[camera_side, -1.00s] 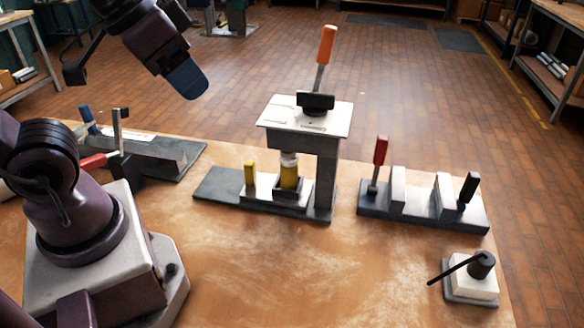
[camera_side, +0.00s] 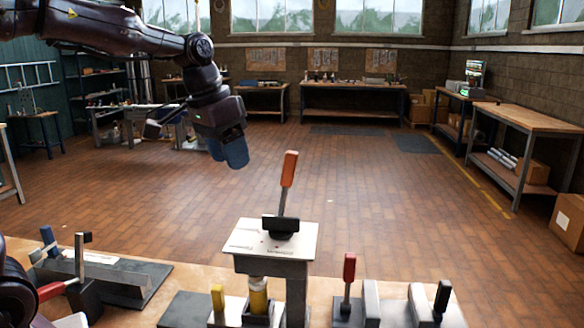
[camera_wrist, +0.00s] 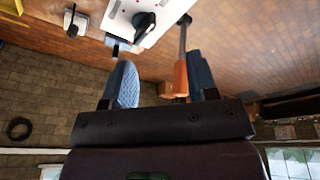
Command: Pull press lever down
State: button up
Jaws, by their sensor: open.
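The press lever has an orange handle (camera_side: 289,169) on a grey rod. It stands up, leaning slightly right, from a black pivot on the white-topped press (camera_side: 262,241). My gripper (camera_side: 232,152) hangs to the left of the handle in the side view, with a visible gap. In the wrist view the handle (camera_wrist: 180,77) shows between the open blue fingers of my gripper (camera_wrist: 165,80), nearer the right finger. Whether it lies at fingertip depth I cannot tell. Nothing is held.
A yellow peg (camera_side: 217,297) and a yellow cylinder (camera_side: 258,296) are at the press base. To the right is a fixture with a red-handled lever (camera_side: 349,268); to the left, another with a blue handle (camera_side: 49,240). The air around the orange handle is clear.

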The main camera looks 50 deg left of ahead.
aim_at(293, 165)
jog(key=w+a+r+m+h, duration=0.1)
jog(key=w+a+r+m, duration=0.15)
jog(key=w+m, duration=0.3)
jog(key=w+a+r+m+h, duration=0.2)
jog(key=w+r+m, duration=0.15)
jog(key=w, duration=0.25)
jog(key=x, duration=1.2)
jog(key=shift+a+f, duration=0.3)
jog(key=shift+f, duration=0.2)
grip_shut()
